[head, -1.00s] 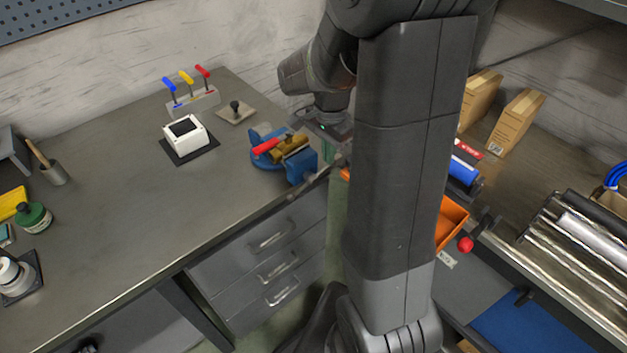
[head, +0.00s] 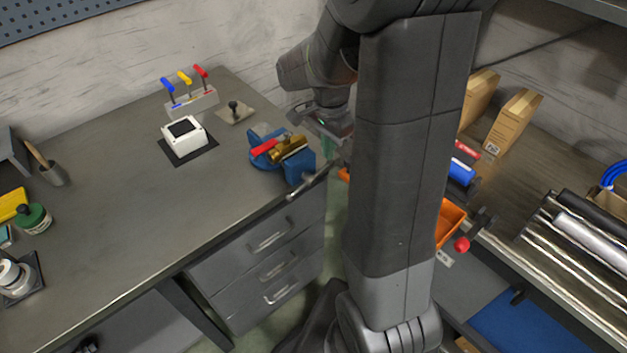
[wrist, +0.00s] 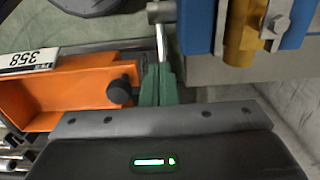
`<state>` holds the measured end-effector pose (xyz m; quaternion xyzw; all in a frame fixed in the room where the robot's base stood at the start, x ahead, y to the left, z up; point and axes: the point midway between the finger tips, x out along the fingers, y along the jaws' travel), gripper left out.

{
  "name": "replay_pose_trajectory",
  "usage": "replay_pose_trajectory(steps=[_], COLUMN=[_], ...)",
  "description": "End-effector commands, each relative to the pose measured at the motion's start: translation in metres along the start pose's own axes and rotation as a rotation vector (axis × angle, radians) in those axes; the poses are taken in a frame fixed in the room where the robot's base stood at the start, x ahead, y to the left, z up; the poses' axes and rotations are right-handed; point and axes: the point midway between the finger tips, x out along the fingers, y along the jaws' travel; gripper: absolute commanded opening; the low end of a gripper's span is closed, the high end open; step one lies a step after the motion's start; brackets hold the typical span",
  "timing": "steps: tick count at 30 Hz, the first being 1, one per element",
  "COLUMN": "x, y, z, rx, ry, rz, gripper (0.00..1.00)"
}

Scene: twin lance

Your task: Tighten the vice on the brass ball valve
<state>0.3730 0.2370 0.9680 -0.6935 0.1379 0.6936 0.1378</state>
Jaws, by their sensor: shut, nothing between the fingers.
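The blue vice (head: 302,166) sits at the right front corner of the grey workbench, with the brass ball valve (head: 290,148) in its jaws. The valve has a red lever (head: 263,147). In the wrist view, the vice's blue jaws (wrist: 195,27) flank the brass body (wrist: 240,38), and the silver vice handle (wrist: 161,42) hangs at top centre. My gripper (wrist: 159,82) has green fingers, shut and empty, with tips at the handle's lower end; I cannot tell whether they touch it. In the head view, my column partly covers the area right of the vice.
The bench's middle is clear. Cardboard boxes (head: 515,122) stand on the right bench.

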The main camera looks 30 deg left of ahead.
Motion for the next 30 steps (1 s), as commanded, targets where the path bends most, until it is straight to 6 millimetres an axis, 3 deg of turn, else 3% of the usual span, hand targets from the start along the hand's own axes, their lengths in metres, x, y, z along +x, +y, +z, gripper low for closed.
replay_pose_trajectory(steps=[30], x=[-0.019], y=[0.000], z=[0.004], rx=[0.000], ry=[0.000], rz=[0.000], gripper=[0.00])
